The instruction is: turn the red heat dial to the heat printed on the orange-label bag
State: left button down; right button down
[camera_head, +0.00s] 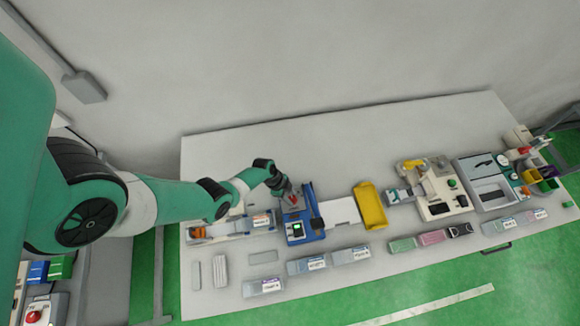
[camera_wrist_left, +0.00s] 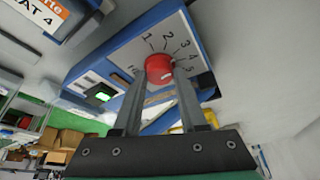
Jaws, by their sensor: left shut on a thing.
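The red heat dial (camera_wrist_left: 159,66) sits on the light face of a blue-edged machine (camera_head: 304,230), with printed numbers from 1 up to 5 around it. My left gripper (camera_wrist_left: 160,84) is shut on the dial, one dark finger on each side. In the head view the left gripper (camera_head: 290,197) is over the machine and partly covers it. A pale mark shows on the dial's lower right, but I cannot tell exactly which number it points to. At the wrist view's top left, a bag with an orange label (camera_wrist_left: 44,10) shows a cut-off line ending "AT 4". My right gripper is not in view.
A small green display (camera_wrist_left: 102,96) is lit on the machine. Several labelled packs (camera_head: 307,264) lie along the table's front. The table's back strip is clear.

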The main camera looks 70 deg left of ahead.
pick_arm(q)
jog(key=shift+w+a+m+g+h, duration=0.15)
jog(key=shift+m+g+h, duration=0.3)
jog(key=shift+m, duration=1.15)
jog(key=shift+c, duration=2.3)
grip_release()
